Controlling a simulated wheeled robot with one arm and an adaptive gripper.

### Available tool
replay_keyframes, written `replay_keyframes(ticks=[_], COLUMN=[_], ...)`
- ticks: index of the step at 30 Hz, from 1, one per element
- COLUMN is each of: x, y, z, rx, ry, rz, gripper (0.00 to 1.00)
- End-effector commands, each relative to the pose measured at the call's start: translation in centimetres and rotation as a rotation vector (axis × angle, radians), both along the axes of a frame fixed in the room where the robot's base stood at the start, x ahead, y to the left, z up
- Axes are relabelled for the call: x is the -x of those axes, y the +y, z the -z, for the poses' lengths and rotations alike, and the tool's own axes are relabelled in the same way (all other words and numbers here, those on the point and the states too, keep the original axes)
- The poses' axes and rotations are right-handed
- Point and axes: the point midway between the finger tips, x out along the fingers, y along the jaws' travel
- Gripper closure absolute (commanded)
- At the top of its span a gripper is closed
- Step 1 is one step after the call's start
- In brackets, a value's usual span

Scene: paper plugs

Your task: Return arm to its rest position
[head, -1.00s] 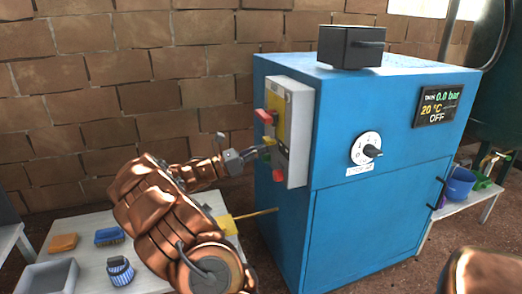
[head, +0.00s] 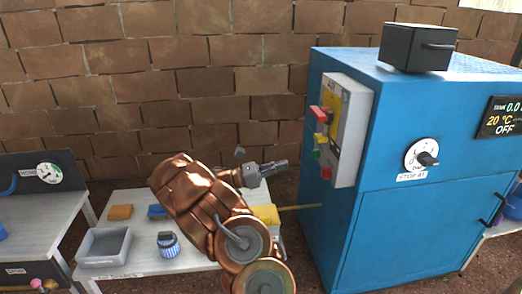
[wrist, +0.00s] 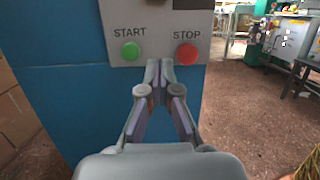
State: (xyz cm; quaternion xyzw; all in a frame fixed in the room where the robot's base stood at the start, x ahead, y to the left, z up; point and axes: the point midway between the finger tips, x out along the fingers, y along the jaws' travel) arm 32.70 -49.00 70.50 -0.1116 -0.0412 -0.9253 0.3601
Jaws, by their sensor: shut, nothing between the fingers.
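My gripper (head: 274,168) is shut and empty at the end of my copper-coloured arm. In the head view it points right, apart from the control box and to its left. In the wrist view my gripper (wrist: 166,70) shows its fingertips together below the START button (wrist: 130,50) and the STOP button (wrist: 187,54). The grey control box (head: 349,135) is fixed to the left side of the blue cabinet (head: 400,230). It carries a red switch, a yellow part, a green button and a red button.
A white table (head: 118,200) stands behind and left of my arm. It holds a grey tray (head: 104,262), an orange block (head: 120,212), a blue brush and a blue-striped round item (head: 168,244). A bench with a gauge (head: 49,173) stands at far left. A black box (head: 417,47) sits on the cabinet.

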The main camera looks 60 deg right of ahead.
Motion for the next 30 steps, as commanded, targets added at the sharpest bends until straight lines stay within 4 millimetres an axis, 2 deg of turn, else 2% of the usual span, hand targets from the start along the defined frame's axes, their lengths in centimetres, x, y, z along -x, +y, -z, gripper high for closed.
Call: replay_keyframes(ticks=[7, 10, 14, 21, 30], x=[0.0, 0.2, 1.0, 3.7, 6.6], y=[0.1, 0.4, 1.7, 6.0, 12.2], z=[0.0, -1.0, -4.1, -10.4, -15.8], rx=[0.000, 0.004, 0.015, 0.026, 0.007], ry=[-0.002, -0.016, -0.080, -0.283, -0.565], rz=[0.001, 0.004, 0.016, 0.059, 0.111], gripper=[1.00, 1.00, 1.00, 1.00, 1.00])
